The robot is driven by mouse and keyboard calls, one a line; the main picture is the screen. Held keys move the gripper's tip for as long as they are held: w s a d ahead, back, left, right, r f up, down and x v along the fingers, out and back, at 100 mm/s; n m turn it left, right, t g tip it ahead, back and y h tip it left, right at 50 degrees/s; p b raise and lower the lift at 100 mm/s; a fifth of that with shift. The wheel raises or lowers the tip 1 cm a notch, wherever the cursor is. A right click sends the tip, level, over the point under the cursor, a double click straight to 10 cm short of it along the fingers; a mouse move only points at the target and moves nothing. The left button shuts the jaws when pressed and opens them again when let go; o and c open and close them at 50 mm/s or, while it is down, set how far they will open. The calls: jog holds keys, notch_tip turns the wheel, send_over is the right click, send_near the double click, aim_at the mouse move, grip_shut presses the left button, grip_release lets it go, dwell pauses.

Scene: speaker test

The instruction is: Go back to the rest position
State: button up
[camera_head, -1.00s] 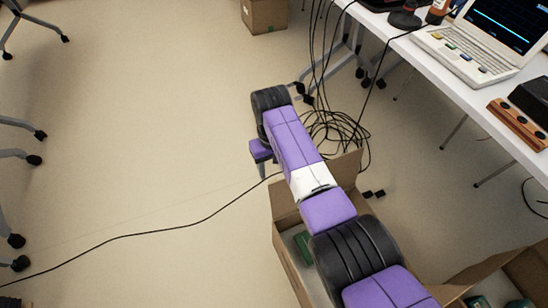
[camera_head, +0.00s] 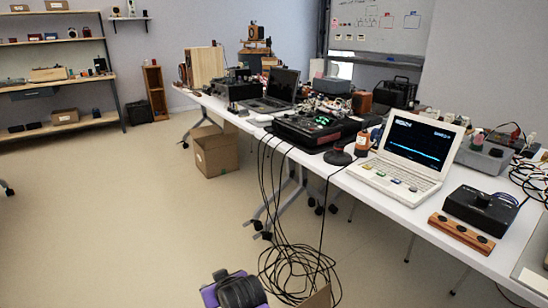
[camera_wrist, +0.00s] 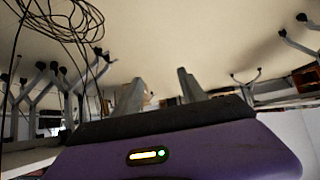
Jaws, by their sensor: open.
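My gripper (camera_wrist: 160,92) shows in the wrist view as two grey fingers, spread apart with nothing between them. Its purple and black housing fills the bottom of that view, with a small lit indicator on it. In the head view only a purple and black part of my arm shows at the bottom edge, and the gripper itself is out of sight there.
A long white table (camera_head: 405,212) runs along the right with a laptop (camera_head: 410,150) and electronics. Black cables (camera_head: 290,265) hang down and coil on the floor. A cardboard box (camera_head: 215,150) stands by the table. Shelves (camera_head: 60,83) stand at the back left.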

jog(key=s+d+r+m+t, duration=0.15)
jog(key=s+d+t, duration=0.25)
jog(key=s+d, duration=0.6)
jog(key=s+d+r+m+t, duration=0.15)
jog(key=s+d+t, duration=0.25)
jog(key=s+d, duration=0.65)
jog(key=s+d+r+m+h, duration=0.1)
jog(key=s+d+r+h, duration=0.3)
jog(key=s, duration=0.6)
jog(key=s+d+r+m+g+y, duration=0.1)
jog(key=s+d, duration=0.5)
jog(key=s, duration=0.3)
jog(key=s+d+r+m+h, duration=0.1)
jog(key=s+d+r+h, duration=0.3)
jog(key=s, duration=0.6)
notch_tip(320, 180, up, 19)
jog(key=y+p, duration=0.2)
jog(key=p, duration=1.8)
jog(key=shift+d+m, duration=0.3)
jog(key=shift+d, duration=0.15)
jog(key=shift+f, duration=0.15)
